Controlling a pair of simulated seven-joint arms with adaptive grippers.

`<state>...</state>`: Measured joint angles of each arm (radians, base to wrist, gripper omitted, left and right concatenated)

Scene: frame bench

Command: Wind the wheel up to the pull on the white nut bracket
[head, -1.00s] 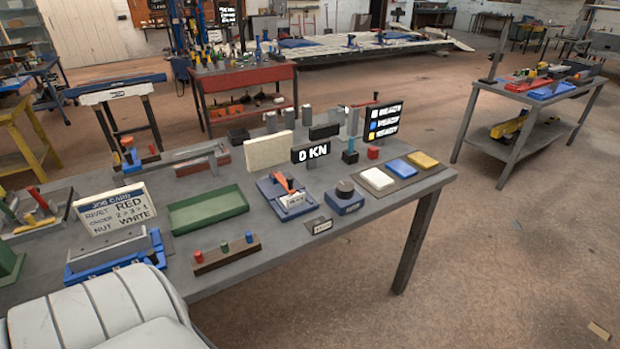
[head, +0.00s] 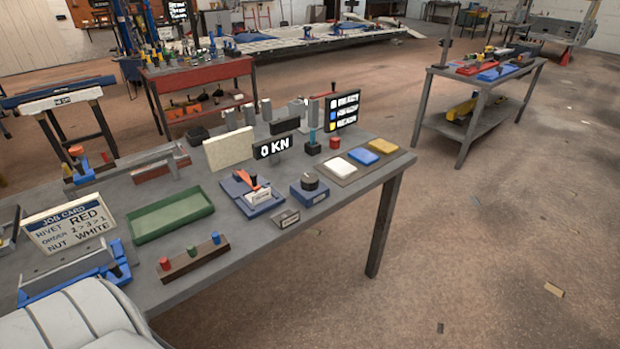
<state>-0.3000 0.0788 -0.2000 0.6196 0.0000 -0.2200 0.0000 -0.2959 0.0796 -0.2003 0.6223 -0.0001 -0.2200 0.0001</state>
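The job card (head: 68,228) on the bench reads RIVET RED, ORDER 2>3>1, NUT WHITE. A black round knob (head: 310,181) sits on a blue block (head: 309,194); I cannot tell whether it is the wheel. A black display (head: 272,147) behind it reads 0 KN. A black screen (head: 343,110) shows white, blue and yellow marked rows. No bracket can be made out for certain. Neither gripper is in view.
A blue fixture with an orange lever (head: 252,180) stands left of the knob. A green tray (head: 170,214) and a brown rack with red, green and blue pegs (head: 195,261) lie nearer. A cream panel (head: 229,149) stands upright behind. A grey cart (head: 485,85) stands apart at right.

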